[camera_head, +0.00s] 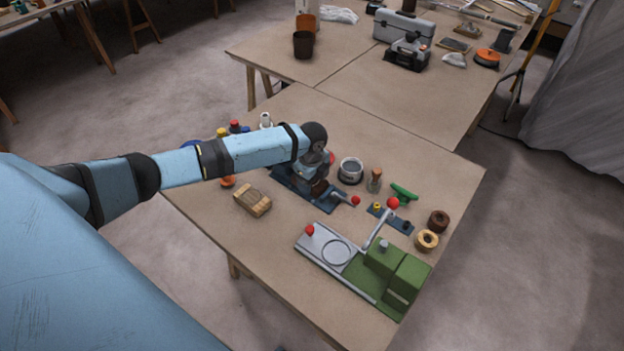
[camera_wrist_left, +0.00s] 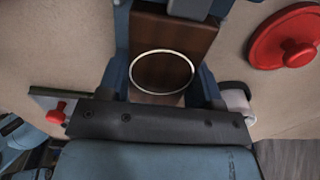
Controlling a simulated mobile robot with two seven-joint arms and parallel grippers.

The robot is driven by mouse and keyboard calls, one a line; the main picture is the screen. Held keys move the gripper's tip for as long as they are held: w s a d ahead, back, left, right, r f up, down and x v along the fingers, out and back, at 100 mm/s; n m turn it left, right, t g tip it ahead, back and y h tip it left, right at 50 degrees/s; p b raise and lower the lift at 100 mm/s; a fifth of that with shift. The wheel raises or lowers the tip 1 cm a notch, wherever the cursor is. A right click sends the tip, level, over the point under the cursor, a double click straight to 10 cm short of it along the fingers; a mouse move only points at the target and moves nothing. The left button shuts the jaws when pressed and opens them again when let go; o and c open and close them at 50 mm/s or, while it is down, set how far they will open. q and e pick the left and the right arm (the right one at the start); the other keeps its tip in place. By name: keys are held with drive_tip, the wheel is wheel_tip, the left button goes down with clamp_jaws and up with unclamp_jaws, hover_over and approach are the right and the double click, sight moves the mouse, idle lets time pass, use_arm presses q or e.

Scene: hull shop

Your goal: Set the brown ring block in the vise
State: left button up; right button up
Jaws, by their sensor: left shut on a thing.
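The brown ring block (camera_wrist_left: 150,32) lies between the two blue fingers of my left gripper (camera_wrist_left: 163,84) in the left wrist view; a pale ring shows on its face. In the head view my left gripper (camera_head: 317,160) is over the blue vise (camera_head: 318,203), seen from above and behind. A brown part of the block (camera_head: 320,187) shows there at the vise jaws. The gripper is shut on the block. The arm hides part of the jaws, so I cannot tell whether the block is seated. My right gripper is not in view.
A green and grey machine (camera_head: 385,268) with red-knobbed levers stands at front right. A wooden block (camera_head: 253,201) lies left of the vise. A round grey pot (camera_head: 350,170) and a small brown jar (camera_head: 374,181) stand close right. A red disc (camera_wrist_left: 268,42) lies beside the block in the wrist view.

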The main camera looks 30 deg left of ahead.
use_arm(q)
drive_tip(key=o, duration=0.7)
wheel_tip(320, 180, up, 5)
drive_tip(key=p, duration=0.5)
drive_tip(key=shift+r, duration=0.1)
wheel_tip(320, 180, up, 4)
drive_tip(key=p, duration=0.4)
drive_tip(key=shift+r+p, duration=0.9)
drive_tip(key=shift+p, duration=0.1)
